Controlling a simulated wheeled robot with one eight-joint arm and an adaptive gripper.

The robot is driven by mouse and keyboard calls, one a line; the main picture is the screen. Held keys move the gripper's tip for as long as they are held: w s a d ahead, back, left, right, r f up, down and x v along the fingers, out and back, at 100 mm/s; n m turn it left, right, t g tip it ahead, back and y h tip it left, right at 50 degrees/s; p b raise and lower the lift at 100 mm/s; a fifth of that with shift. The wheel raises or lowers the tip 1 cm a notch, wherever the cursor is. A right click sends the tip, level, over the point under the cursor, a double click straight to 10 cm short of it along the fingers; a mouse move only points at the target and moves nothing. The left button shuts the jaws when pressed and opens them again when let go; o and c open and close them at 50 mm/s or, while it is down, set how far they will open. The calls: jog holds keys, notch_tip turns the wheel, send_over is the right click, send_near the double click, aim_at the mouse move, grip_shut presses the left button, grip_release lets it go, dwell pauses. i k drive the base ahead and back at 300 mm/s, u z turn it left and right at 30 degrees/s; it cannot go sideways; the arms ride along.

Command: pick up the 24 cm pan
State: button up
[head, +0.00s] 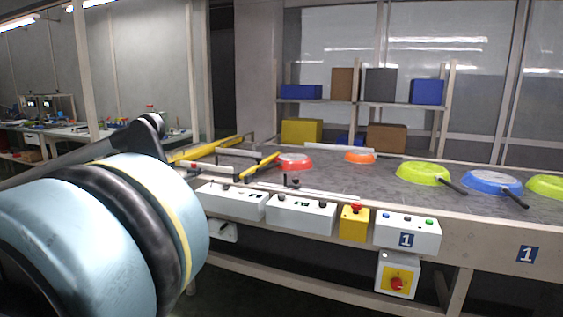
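Several coloured pans lie on the dark conveyor belt (385,192). From left to right they are a red pan (295,161), a smaller-looking orange pan (360,157), a lime green pan (423,173), a blue pan (492,182) and another green pan (548,187) cut off by the right edge. Dark handles of the first green pan and the blue pan point toward the front right. No size marks are readable, so I cannot tell which pan is 24 cm. My arm fills the left side, apart from all the pans; I cannot make out my gripper.
White control boxes (300,214), a yellow box with a red button (355,222) and yellow guide rails (210,149) line the conveyor's front and left. A shelf (392,105) with several boxes stands behind. A workbench (90,133) is at far left.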

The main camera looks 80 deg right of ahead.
aim_at(286, 161)
jog(key=z, duration=0.05)
jog(key=k, duration=1.8)
jog(key=z, duration=2)
jog(key=i, duration=0.7)
